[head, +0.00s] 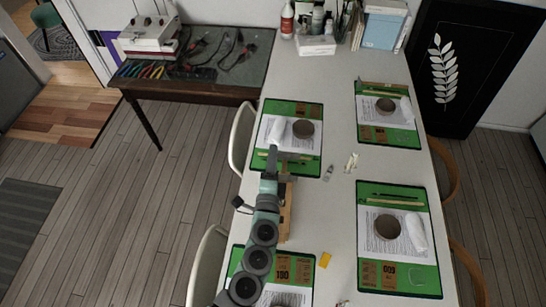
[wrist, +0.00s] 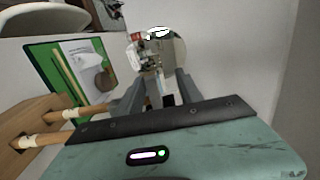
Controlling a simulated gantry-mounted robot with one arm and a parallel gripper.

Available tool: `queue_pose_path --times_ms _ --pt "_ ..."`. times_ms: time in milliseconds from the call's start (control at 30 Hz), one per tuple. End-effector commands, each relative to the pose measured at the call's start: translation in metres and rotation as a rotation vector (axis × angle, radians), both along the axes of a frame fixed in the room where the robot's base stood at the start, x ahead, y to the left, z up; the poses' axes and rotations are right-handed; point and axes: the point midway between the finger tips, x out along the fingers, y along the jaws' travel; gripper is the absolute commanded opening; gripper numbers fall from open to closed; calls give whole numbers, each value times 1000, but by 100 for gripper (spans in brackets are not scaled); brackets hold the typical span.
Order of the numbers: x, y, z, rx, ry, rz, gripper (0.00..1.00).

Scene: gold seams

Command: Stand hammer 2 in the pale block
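The wooden block (head: 285,222) stands on the table beside my wrist in the head view. In the wrist view the block (wrist: 22,120) is at the left edge. Two wooden handles, an upper one (wrist: 92,111) and a lower one (wrist: 42,141), each with a pale band, show at it; I cannot tell which is hammer 2. My gripper (wrist: 160,84) has its two grey fingers apart. A shiny rounded shape (wrist: 168,52) shows beyond the fingertips; I cannot tell what it is. In the head view my gripper (head: 287,157) is above the near edge of a green mat.
Green mats with papers and brown round objects lie at several places, including the right mat (head: 372,278). Bottles (head: 287,20) and books (head: 380,25) stand at the table's far end. Chairs (head: 243,135) line both sides. The middle strip of table is mostly clear.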

Motion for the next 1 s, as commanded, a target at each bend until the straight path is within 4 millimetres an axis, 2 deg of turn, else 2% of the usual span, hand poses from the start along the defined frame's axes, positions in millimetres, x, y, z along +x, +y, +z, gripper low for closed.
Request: queue_pose_path --times_ms 1000 --pt "-81 4 -1 2 1 1 41"
